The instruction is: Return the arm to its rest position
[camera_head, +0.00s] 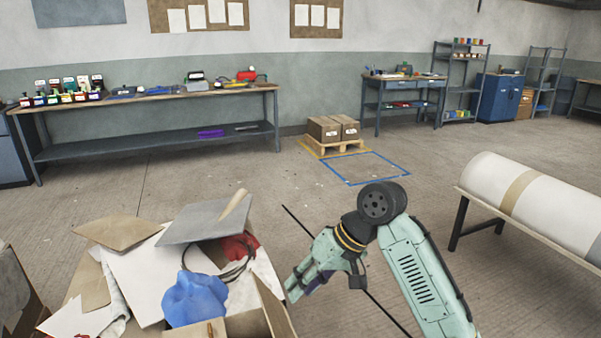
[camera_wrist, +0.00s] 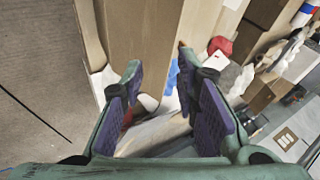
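My arm reaches in from the lower right of the head view, with its elbow bent and the forearm pointing down and left. My gripper (camera_head: 300,287) hangs just right of an open cardboard box (camera_head: 270,306) filled with scrap. In the wrist view my gripper (camera_wrist: 160,68) has its two purple-padded fingers apart, with nothing held between them. The box's cardboard side (camera_wrist: 140,40) shows beyond the fingertips. Whether the fingers touch the box is not clear.
The box holds a blue crumpled item (camera_head: 194,298), a grey sheet (camera_head: 205,218), a red item and dark cable. A long white roll (camera_head: 535,200) lies on a stand at right. A workbench (camera_head: 150,95) stands along the back wall. Open floor lies beyond my arm.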

